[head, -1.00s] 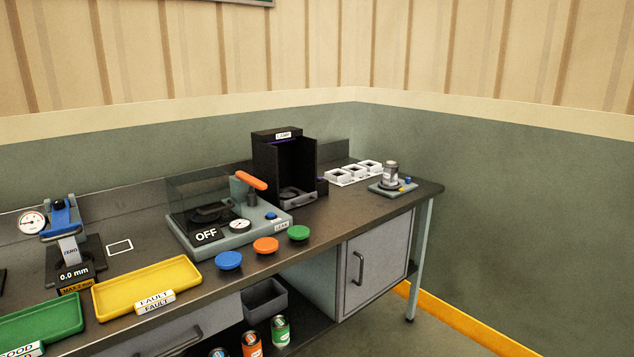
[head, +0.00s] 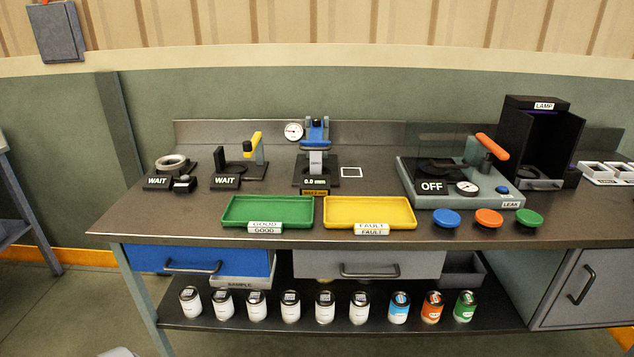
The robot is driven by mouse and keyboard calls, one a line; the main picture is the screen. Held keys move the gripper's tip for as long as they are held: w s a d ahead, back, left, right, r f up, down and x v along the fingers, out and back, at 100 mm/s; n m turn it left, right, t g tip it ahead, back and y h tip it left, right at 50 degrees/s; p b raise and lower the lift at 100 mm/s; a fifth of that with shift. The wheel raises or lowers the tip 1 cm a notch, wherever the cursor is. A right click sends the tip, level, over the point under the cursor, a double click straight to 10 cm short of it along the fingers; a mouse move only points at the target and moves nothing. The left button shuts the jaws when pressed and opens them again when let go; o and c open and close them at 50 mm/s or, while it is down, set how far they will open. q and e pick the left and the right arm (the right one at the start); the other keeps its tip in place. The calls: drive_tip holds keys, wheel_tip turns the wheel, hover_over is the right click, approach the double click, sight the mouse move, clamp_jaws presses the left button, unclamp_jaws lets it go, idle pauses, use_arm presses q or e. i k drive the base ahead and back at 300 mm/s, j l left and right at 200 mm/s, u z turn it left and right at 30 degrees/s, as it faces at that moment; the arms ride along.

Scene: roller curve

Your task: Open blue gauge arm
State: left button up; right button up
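The gauge (head: 316,172) stands at the back middle of the workbench in the head view. Its blue arm (head: 317,131) is at the top of the stand, above a grey piece over the black base. The display on the base reads 0.0 mm. A round dial (head: 293,131) is just left of the blue arm. Whether the arm is raised or lowered is hard to tell from here.
A green GOOD tray (head: 267,211) and a yellow FAULT tray (head: 369,213) lie in front of the gauge. A yellow-handled device (head: 250,160) stands left, the leak tester (head: 459,190) right. Several cans stand on the shelf (head: 190,322) below.

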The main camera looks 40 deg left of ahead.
sight(315, 143)
drive_tip(key=u, duration=1.35)
